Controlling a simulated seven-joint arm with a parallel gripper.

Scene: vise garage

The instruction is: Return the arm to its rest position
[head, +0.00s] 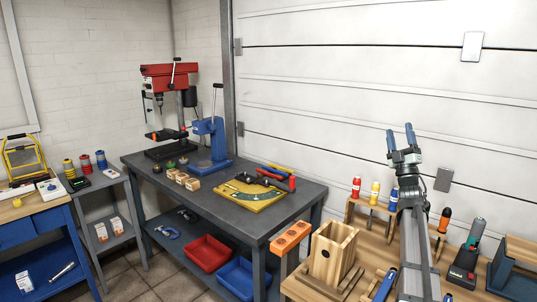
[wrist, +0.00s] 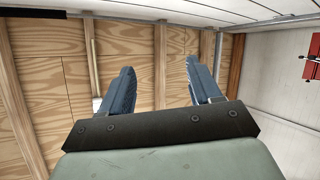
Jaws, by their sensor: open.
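My gripper (head: 400,138) is raised above the wooden bench at the right of the head view, its two blue fingers pointing up in front of the white garage door. The fingers are apart with nothing between them. In the wrist view my gripper (wrist: 158,90) shows the same two blue fingers spread, with wooden boards and studs behind them. My arm stretches up from the lower edge of the head view and hides part of the bench.
A wooden block holder (head: 331,252), a bottle rack (head: 372,206) and a cordless tool (head: 467,262) stand on the wooden bench below. A grey table (head: 262,221) with a red drill press (head: 168,78) and blue arbor press (head: 213,140) stands left. The air around my gripper is clear.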

